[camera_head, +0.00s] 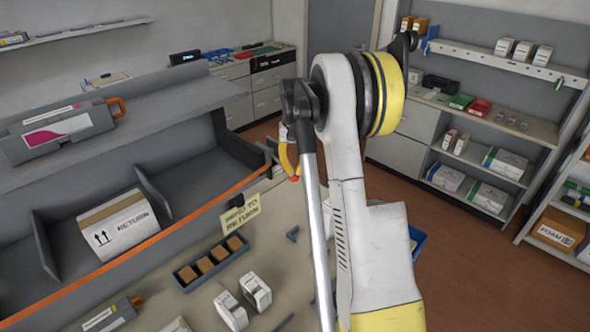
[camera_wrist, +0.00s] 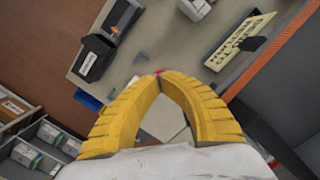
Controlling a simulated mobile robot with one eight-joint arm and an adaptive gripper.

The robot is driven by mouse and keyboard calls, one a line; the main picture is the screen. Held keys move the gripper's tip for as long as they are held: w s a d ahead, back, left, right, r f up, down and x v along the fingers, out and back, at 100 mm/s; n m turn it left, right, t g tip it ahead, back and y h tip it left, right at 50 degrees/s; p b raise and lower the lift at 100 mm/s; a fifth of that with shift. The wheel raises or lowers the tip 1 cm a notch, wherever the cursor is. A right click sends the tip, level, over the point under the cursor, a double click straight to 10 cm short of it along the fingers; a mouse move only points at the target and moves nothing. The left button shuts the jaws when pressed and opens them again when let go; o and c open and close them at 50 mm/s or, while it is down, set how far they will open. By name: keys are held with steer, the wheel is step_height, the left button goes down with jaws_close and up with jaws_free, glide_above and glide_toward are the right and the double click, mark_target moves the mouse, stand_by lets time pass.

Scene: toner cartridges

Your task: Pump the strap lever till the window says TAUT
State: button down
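An orange strap (camera_head: 150,243) runs along the front of the grey shelf unit and ends near my gripper. It also shows as an orange band in the wrist view (camera_wrist: 268,57). My gripper (camera_head: 291,165) is above the far end of the bench, partly hidden by my arm. In the wrist view its yellow fingers (camera_wrist: 160,77) meet at the tips, with no object visible between them. A small red spot shows at the tips; I cannot tell what it belongs to. I cannot make out the strap lever or any readable window.
A white box (camera_head: 118,224) sits in the shelf bay behind the strap. A yellow sign (camera_head: 240,213), a dark tray of brown blocks (camera_head: 210,262) and white parts (camera_head: 255,291) are on the bench. A black labelled holder (camera_wrist: 95,57) stands near the bench edge. Open floor lies right.

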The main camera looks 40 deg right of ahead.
steer(key=shift+r, duration=0.1)
steer(key=shift+w+d+r, duration=0.25)
steer(key=shift+w+d, duration=0.2)
steer(key=shift+w, duration=0.15)
steer(key=shift+w+d+r, duration=0.25)
steer(key=shift+w+d, duration=0.2)
steer(key=shift+w, duration=0.15)
step_height(320, 180, up, 12)
steer(key=w, duration=0.1)
steer(key=shift+d, duration=0.35)
stand_by(1.0)
steer(key=shift+p, duration=0.3)
